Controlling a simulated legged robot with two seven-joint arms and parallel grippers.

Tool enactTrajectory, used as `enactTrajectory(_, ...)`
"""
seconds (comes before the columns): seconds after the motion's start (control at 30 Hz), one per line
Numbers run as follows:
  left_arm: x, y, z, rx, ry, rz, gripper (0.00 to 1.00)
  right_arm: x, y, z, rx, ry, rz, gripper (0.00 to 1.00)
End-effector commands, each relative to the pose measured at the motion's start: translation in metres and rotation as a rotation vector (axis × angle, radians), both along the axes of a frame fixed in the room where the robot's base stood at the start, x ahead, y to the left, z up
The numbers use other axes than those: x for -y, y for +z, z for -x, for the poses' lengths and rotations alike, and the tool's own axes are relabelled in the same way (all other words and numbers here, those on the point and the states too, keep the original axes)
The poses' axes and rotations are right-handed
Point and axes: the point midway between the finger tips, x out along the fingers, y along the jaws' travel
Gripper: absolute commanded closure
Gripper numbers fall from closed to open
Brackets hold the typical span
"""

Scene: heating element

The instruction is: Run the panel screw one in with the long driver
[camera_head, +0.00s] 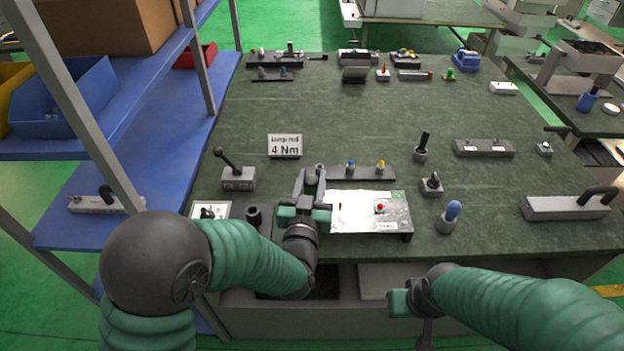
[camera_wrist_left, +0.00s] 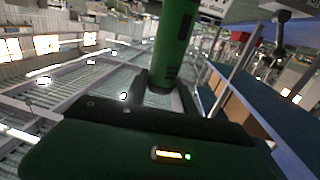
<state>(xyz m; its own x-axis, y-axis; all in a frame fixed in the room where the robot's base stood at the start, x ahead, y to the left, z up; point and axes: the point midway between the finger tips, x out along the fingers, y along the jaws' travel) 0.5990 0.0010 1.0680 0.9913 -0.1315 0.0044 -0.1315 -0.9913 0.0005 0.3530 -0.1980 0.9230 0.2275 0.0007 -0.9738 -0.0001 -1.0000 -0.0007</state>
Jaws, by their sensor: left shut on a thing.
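A silver panel (camera_head: 352,218) lies near the front middle of the bench, with a small red part (camera_head: 380,208) on it and a label at its front edge. My left gripper (camera_head: 311,188) is at the panel's left end. In the left wrist view it is shut on a green lettered cylinder (camera_wrist_left: 174,48), which looks like the long driver's handle. The driver's tip is hidden, and I cannot make out screw one. My right gripper (camera_head: 404,302) is in front of the bench's front edge, away from the panel; its fingers are unclear.
A rack (camera_head: 362,173) with blue and yellow pieces stands just behind the panel. A 4 Nm sign (camera_head: 285,146) and a grey lever block (camera_head: 238,178) are to the left. A blue-topped knob (camera_head: 450,216) is right of the panel.

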Motion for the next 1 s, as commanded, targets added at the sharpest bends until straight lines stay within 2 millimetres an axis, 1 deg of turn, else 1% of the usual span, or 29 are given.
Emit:
enactTrajectory(0.3,0.000,0.031,0.000,0.004,0.000,0.002,1.00,0.000,0.022,0.000,0.000,0.000,0.000,0.65)
enactTrajectory(0.53,0.000,0.051,0.000,0.004,0.000,0.002,1.00,0.000,0.035,0.000,0.000,0.000,0.000,0.65)
enactTrajectory(1.0,0.000,0.051,0.000,0.004,0.000,0.002,1.00,0.000,0.034,0.000,0.000,0.000,0.000,0.65)
